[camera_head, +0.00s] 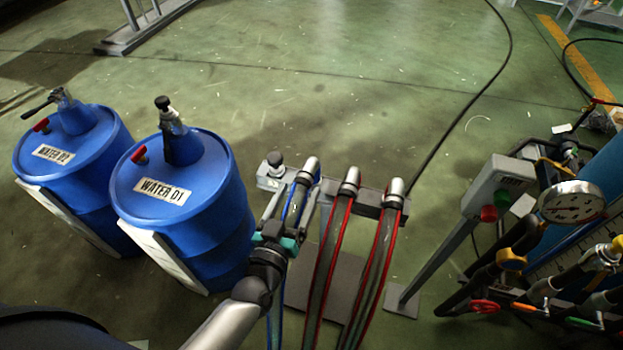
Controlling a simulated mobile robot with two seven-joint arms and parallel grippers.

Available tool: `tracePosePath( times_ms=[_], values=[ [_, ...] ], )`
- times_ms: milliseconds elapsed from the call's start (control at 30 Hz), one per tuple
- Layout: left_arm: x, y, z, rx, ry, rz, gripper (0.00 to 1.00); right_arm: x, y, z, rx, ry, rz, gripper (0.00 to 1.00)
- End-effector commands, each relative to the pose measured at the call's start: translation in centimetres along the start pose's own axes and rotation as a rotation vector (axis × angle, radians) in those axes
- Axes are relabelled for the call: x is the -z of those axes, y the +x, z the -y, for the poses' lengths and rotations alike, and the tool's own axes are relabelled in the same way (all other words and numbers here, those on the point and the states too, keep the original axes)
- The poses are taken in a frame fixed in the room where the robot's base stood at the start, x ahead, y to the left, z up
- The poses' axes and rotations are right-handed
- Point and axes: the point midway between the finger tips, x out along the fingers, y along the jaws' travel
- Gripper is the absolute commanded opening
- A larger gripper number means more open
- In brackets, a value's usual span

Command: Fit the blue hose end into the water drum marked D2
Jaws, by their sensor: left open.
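The blue water drum marked D2 (88,205) stands at the far left, with a dark fitting (72,113) on its lid. The blue hose (292,204) hangs on a grey rack, its silver end (309,168) at the top. My left gripper (277,234) is open beside the upper part of the blue hose, below its silver end. My right gripper is not in view.
The drum marked D1 (188,216) stands between D2 and the rack (367,205). Two red hoses (333,243) (379,247) hang right of the blue one. A control box post (440,262), gauge (571,202) and valves crowd the right. Open floor (330,90) lies behind.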

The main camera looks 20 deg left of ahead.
Motion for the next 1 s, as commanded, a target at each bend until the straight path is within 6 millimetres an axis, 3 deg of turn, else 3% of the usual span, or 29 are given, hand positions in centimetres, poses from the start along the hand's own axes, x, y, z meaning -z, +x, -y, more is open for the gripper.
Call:
tracePosePath(
  times_ms=[200, 567, 1000],
  values=[
    [-0.2, 3.4, 0.0, 0.0, -0.001, 0.001, 0.77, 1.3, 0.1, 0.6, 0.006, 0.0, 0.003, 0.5],
    [-0.2, 5.4, 0.1, 0.0, 0.0, 0.002, 0.77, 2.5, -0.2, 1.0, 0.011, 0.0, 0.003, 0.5],
    [-0.1, 9.5, 0.2, 0.0, 0.0, 0.002, 0.77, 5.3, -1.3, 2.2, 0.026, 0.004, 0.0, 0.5]
  ],
)
